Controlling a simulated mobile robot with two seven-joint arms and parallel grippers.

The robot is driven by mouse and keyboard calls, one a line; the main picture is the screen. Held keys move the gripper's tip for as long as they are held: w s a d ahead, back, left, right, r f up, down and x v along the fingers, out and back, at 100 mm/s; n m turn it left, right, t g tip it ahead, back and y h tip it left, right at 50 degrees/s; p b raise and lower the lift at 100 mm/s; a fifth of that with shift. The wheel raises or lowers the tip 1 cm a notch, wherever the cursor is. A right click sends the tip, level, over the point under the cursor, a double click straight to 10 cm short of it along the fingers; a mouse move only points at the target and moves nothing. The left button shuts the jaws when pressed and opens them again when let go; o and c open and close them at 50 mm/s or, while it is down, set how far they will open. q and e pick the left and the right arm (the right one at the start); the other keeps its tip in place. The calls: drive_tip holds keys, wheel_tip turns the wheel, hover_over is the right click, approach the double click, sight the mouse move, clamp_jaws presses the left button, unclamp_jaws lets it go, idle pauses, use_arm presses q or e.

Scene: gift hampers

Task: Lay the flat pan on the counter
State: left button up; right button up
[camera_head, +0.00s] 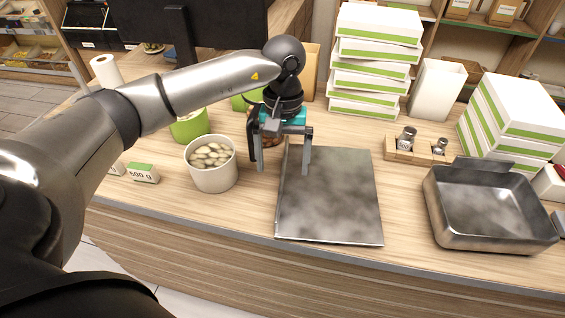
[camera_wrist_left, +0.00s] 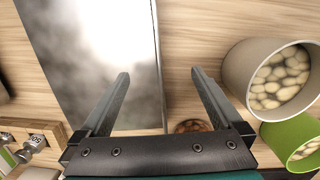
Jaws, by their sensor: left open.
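The flat pan (camera_head: 330,205), a thin square plate of mottled grey metal, lies flat on the wooden counter (camera_head: 160,215) near its front edge. It also fills the upper left of the left wrist view (camera_wrist_left: 95,50). My left gripper (camera_head: 283,170) is open and empty over the pan's left side, towards the back. In the left wrist view, the pan's long edge runs between the two fingers (camera_wrist_left: 160,74). I cannot tell whether the fingers touch the pan or the counter. My right gripper is not in view.
A cream tub (camera_head: 212,172) of pale round items stands left of the flat pan. A deep metal pan (camera_head: 482,210) stands at the right. A wooden block with metal weights (camera_head: 413,148) and stacked white-green boxes (camera_head: 375,60) stand behind. Bare counter separates the two pans.

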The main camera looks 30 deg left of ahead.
use_arm(q)
drive_tip(key=shift+w+a+r+p, duration=0.15)
drive_tip(key=shift+r+p, duration=0.5)
drive_tip(key=shift+r, duration=0.75)
drive_tip(key=shift+w+r+p, duration=0.15)
drive_tip(key=shift+r+p, duration=0.45)
drive_tip(key=shift+r, duration=0.75)
wheel_tip(320, 180, up, 15)
drive_tip(key=w+p, duration=0.1)
drive_tip(key=shift+w+a, duration=0.35)
drive_tip(key=shift+a, duration=0.05)
